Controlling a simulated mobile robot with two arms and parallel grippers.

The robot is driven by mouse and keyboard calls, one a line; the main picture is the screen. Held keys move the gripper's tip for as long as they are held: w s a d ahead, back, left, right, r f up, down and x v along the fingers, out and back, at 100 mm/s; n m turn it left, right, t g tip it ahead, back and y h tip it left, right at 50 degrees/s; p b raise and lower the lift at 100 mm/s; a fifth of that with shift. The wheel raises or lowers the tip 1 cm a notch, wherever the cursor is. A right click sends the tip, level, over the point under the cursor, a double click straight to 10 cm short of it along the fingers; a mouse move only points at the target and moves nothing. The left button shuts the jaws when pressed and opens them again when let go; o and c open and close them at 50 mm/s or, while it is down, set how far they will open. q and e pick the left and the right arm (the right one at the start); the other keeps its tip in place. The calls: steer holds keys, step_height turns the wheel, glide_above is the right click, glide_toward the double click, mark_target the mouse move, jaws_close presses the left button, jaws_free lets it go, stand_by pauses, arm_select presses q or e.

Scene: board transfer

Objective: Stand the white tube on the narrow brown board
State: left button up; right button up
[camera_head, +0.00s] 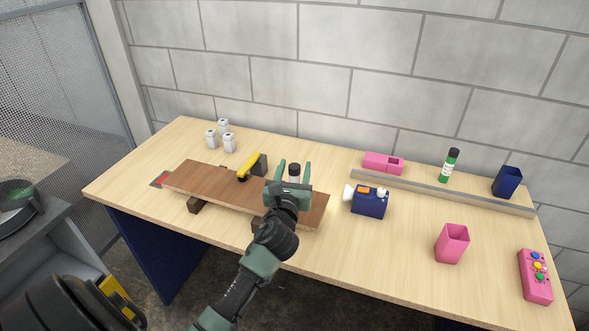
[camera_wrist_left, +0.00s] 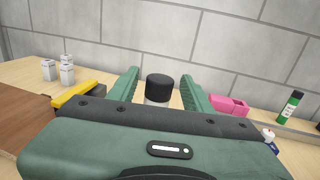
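The white tube with a black cap (camera_head: 294,171) stands upright near the far edge of the brown board (camera_head: 215,185); its base is hidden, so I cannot tell what it rests on. The board lies raised on dark blocks at the table's left. My left gripper (camera_head: 294,172) is over the board's right part, its fingers open on either side of the tube. In the left wrist view, the tube's black cap (camera_wrist_left: 159,88) shows between the fingers (camera_wrist_left: 162,88) with gaps on both sides. My right gripper is not in view.
A yellow and black tool (camera_head: 250,167) is by the board's far edge. Three white canisters (camera_head: 228,142) stand behind. The front middle of the table is clear.

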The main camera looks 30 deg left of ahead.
arm_select(q)
steer(key=shift+r, duration=0.15)
steer(key=shift+s+d, duration=0.15)
steer(key=shift+s, duration=0.2)
steer(key=b+v, duration=0.2)
steer(key=v, duration=0.9)
steer(key=shift+s, duration=0.15)
